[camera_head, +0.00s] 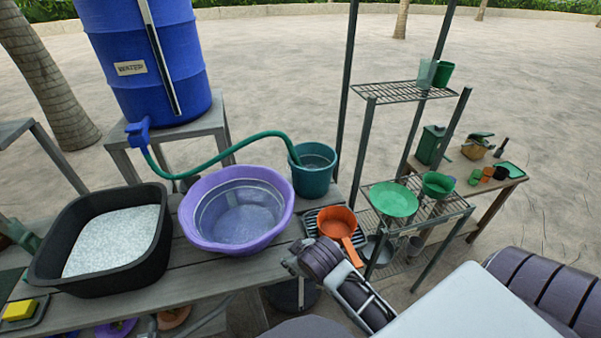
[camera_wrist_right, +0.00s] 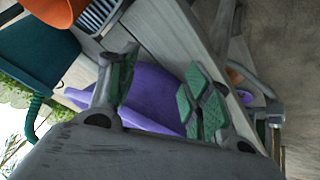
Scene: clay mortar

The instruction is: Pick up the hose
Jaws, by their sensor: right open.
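The green hose (camera_head: 220,152) runs from the tap (camera_head: 138,134) of the blue barrel (camera_head: 150,55), arches to the right and ends at the teal bucket (camera_head: 314,172). In the right wrist view, part of the ribbed hose (camera_wrist_right: 34,118) shows at the left, beside the bucket (camera_wrist_right: 35,62). My right gripper (camera_head: 295,255) is low by the table's front edge, right of the purple basin (camera_head: 285,215) and apart from the hose. Its green-padded fingers (camera_wrist_right: 160,88) are spread and empty, with the purple basin (camera_wrist_right: 155,98) behind them. I do not see my left gripper.
A black tub (camera_head: 45,270) of white material stands left of the basin. An orange pan (camera_head: 337,222) sits on a small rack close to my right gripper. A metal shelf (camera_head: 405,92) with green bowls stands to the right. Open space lies above the table.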

